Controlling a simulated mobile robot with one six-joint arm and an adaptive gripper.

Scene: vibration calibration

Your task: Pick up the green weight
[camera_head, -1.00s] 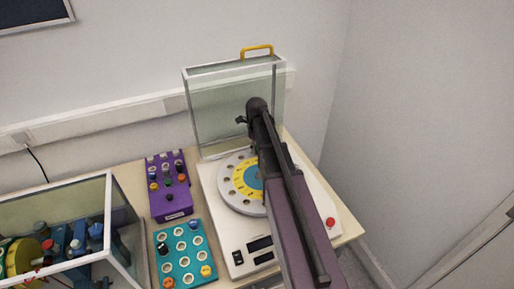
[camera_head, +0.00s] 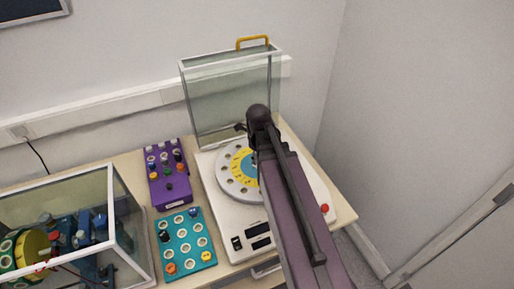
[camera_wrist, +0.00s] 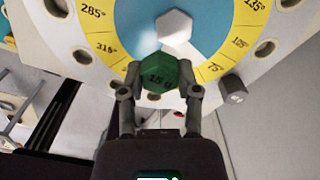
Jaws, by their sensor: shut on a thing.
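The green weight (camera_wrist: 160,76) is a hexagonal piece with dark "15" lettering, seen in the wrist view. My gripper (camera_wrist: 158,88) is shut on it, one finger on each side. The weight is in front of the yellow degree ring of the round dial (camera_head: 226,179). I cannot tell whether it is clear of the dial or still in one of its holes. In the head view my arm hides my fingertips and the held weight.
The dial sits on a white machine (camera_head: 233,222) with a red button (camera_head: 324,209) and a raised clear cover (camera_head: 227,100). A purple block (camera_head: 172,190) and a teal rack (camera_head: 185,240) stand left of it. A glass case (camera_head: 122,225) is at lower left.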

